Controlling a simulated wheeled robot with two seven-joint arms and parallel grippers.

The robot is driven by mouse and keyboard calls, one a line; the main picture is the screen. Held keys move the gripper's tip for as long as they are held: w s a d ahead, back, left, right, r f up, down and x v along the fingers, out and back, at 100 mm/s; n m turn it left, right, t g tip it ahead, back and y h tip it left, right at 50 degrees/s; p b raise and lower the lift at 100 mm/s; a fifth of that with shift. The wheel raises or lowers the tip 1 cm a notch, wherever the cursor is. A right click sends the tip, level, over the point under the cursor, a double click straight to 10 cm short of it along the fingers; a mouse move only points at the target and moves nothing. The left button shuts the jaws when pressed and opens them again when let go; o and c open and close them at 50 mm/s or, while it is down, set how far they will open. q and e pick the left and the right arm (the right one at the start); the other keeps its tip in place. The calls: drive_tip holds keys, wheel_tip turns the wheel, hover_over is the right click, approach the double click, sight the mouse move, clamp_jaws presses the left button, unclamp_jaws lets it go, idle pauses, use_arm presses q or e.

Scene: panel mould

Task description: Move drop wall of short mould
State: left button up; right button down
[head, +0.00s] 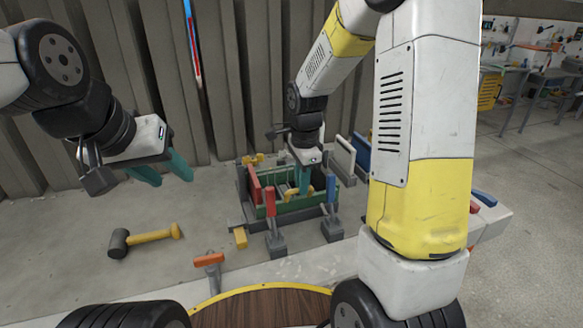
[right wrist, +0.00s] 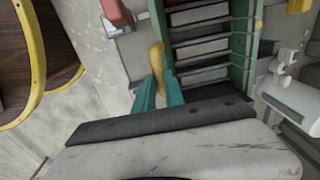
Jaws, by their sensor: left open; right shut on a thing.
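The short mould (head: 287,214) stands on the grey floor, with green walls (right wrist: 240,50) along its long sides and grey cross bars between them. A red wall piece (head: 254,184) stands at its left side. A yellow handle (right wrist: 157,58) is at the near green wall. My right gripper (head: 304,180) is over the mould; in the right wrist view its teal fingers are shut on the yellow handle. I cannot tell clearly which wall is the drop wall. My left gripper (head: 163,172) is open and empty, above the floor left of the mould.
A mallet (head: 150,236) with a yellow handle lies on the floor at left. Red-topped (head: 270,200) and blue-topped (head: 331,212) clamps stand at the mould's front. An orange-handled clamp (head: 209,260) is nearer me. A ribbed wall (head: 230,80) stands behind.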

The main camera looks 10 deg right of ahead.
drive_tip(key=shift+s+d+f, duration=0.1)
drive_tip(key=shift+s+f, duration=0.2)
drive_tip(key=shift+s, duration=0.4)
drive_tip(key=shift+s+d+f, duration=0.15)
drive_tip(key=shift+s+f, duration=0.15)
drive_tip(key=shift+s, duration=0.35)
drive_tip(key=shift+s+d+f, duration=0.1)
drive_tip(key=shift+s+f, duration=0.2)
drive_tip(key=shift+s, duration=0.4)
drive_tip(key=c, duration=1.4)
unclamp_jaws()
drive_tip(key=shift+d, duration=0.1)
drive_tip(key=shift+w+r, duration=0.15)
wheel_tip(320, 180, up, 8)
drive_tip(key=shift+s, duration=0.2)
